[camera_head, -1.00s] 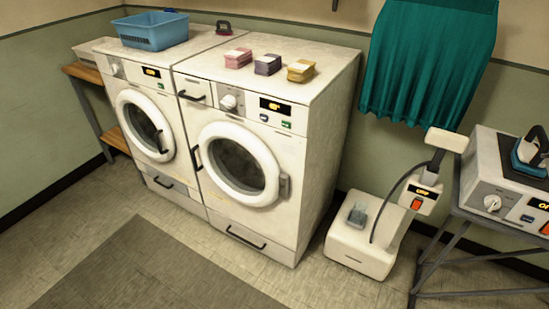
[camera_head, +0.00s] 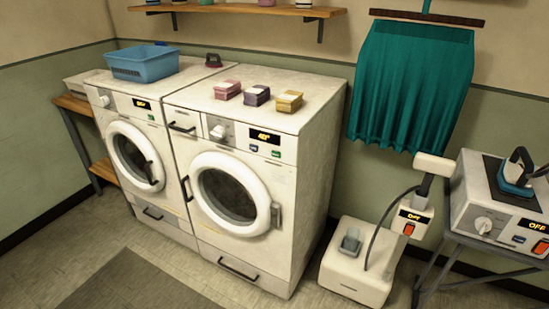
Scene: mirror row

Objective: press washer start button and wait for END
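Two white front-loading machines stand side by side. The right machine (camera_head: 285,190) has a shut round door (camera_head: 230,194), a white dial (camera_head: 219,132) and a lit amber display (camera_head: 264,136) that seems to read 40 with a degree sign. Below the display are a small dark button (camera_head: 254,148) and a small green button (camera_head: 276,153). The left machine (camera_head: 118,117) has a shut round door (camera_head: 136,156) and a lit display (camera_head: 142,104) too small to read surely. Which machine is the washer cannot be told surely. Neither gripper is in view.
A blue basket (camera_head: 142,64) and several small boxes, including a yellow one (camera_head: 289,101), sit on top. At right stand a white steamer (camera_head: 355,265) and an ironing station (camera_head: 487,200), both showing OFF. A teal curtain-like cloth (camera_head: 412,85) hangs behind. Floor in front is clear.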

